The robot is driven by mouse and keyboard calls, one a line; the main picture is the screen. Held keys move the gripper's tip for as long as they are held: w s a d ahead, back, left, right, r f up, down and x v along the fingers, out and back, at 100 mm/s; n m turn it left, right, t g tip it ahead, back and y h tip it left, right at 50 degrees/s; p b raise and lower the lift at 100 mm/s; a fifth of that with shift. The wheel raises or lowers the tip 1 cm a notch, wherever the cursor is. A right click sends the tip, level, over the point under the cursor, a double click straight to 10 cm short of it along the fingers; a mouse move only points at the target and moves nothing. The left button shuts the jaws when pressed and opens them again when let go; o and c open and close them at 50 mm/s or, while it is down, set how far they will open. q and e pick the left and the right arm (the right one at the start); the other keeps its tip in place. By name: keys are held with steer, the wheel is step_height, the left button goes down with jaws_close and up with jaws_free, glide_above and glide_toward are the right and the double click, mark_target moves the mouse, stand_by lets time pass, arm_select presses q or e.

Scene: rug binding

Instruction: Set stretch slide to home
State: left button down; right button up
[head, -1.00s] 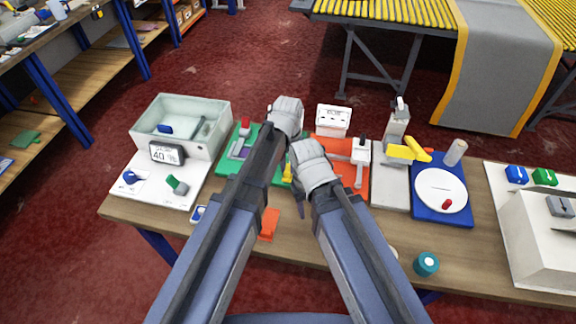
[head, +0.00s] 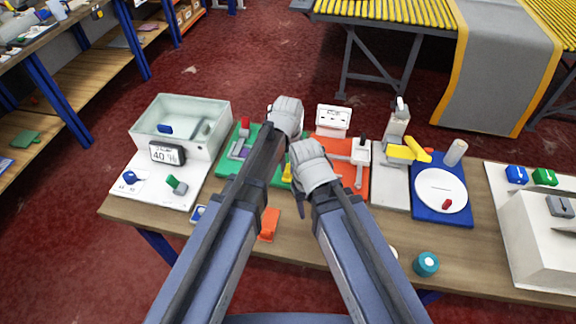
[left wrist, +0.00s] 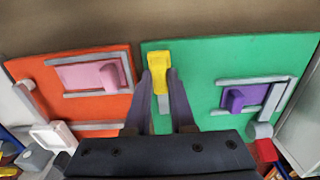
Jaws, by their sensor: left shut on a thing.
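In the left wrist view, my left gripper (left wrist: 160,82) is shut on a yellow handle (left wrist: 159,60) at the edge of a green board (left wrist: 200,65). One dark finger lies on each side of the handle. The green board also carries a purple block (left wrist: 236,100) in a grey frame. In the head view the yellow handle (head: 287,173) shows just beside my arms, and the green board (head: 229,165) is partly hidden behind them. My right wrist (head: 312,165) is over the orange board; its fingertips cannot be made out.
An orange board (head: 328,150) with a pink block (left wrist: 108,75) lies beside the green one. A clear-sided bin (head: 215,118) and a small display (head: 167,153) stand left. A blue board with a white disc (head: 440,190) lies right. An orange piece (head: 269,224) lies at the front.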

arm_select(q)
steer(key=a, duration=0.3)
steer(key=w+a, duration=0.1)
steer(key=a, duration=0.2)
steer(key=shift+w, duration=0.15)
steer(key=shift+a, duration=0.1)
arm_select(e)
steer(key=shift+d, duration=0.1)
arm_select(q)
steer(key=c, duration=0.8)
jaws_free()
steer(key=shift+a, duration=0.15)
steer(key=shift+o, duration=0.2)
steer(key=shift+r, duration=0.1)
